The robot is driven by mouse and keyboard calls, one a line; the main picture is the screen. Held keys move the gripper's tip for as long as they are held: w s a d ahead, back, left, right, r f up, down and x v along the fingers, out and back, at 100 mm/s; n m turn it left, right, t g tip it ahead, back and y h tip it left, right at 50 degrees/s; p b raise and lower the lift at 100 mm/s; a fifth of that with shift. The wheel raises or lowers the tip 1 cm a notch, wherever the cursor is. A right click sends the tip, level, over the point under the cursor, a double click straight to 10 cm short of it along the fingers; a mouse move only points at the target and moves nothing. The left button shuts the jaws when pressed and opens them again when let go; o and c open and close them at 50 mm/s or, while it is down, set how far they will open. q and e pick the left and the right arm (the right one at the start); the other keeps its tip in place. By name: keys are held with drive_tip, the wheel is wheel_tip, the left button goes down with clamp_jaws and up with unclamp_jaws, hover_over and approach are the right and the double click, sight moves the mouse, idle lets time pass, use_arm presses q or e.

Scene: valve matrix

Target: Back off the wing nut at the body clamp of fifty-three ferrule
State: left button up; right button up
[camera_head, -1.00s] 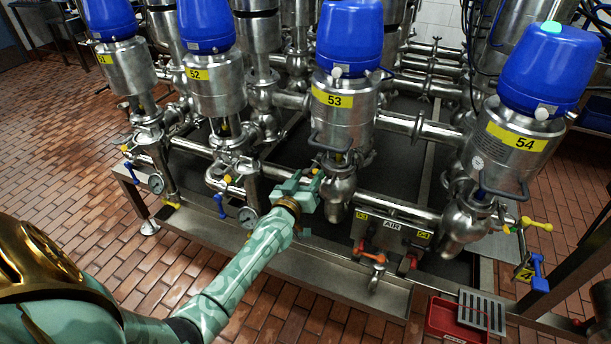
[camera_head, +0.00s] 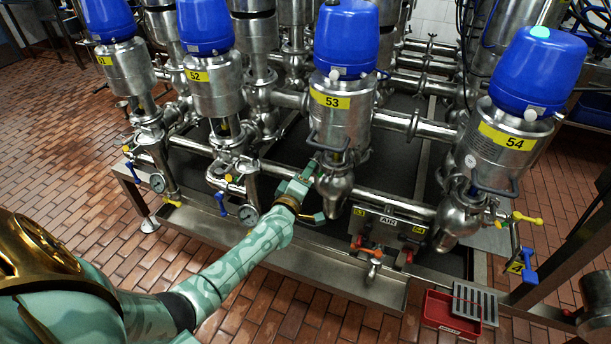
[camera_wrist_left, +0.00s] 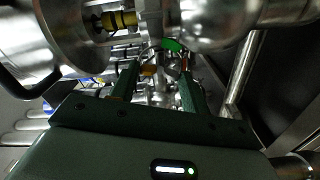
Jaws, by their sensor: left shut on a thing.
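The valve labelled 53 (camera_head: 340,117) has a blue cap and a steel body, right of centre in the head view. Its lower ferrule and body (camera_head: 335,186) hang below the black handle. My left gripper (camera_head: 312,168) reaches in from the left, its fingers against the left side of the clamp area under valve 53. In the left wrist view the two dark green fingers (camera_wrist_left: 159,72) point at the steel fittings, with a small bright green piece (camera_wrist_left: 173,45) at their tips. The gripper is shut on the wing nut, which the fingers mostly hide. My right gripper is out of view.
Valve 52 (camera_head: 212,85) stands to the left and valve 54 (camera_head: 507,138) to the right. A horizontal pipe (camera_head: 390,205) runs close to the gripper. The AIR panel (camera_head: 389,223) with red handles is below right. A red tray (camera_head: 452,314) lies at front right.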

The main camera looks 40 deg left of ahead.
use_arm(q)
drive_tip(key=shift+n, duration=1.2)
drive_tip(key=o, duration=1)
drive_tip(key=p+v, duration=0.4)
drive_tip(key=v, duration=1.2)
drive_tip(key=shift+s+p, duration=0.2)
drive_tip(key=shift+p, duration=0.1)
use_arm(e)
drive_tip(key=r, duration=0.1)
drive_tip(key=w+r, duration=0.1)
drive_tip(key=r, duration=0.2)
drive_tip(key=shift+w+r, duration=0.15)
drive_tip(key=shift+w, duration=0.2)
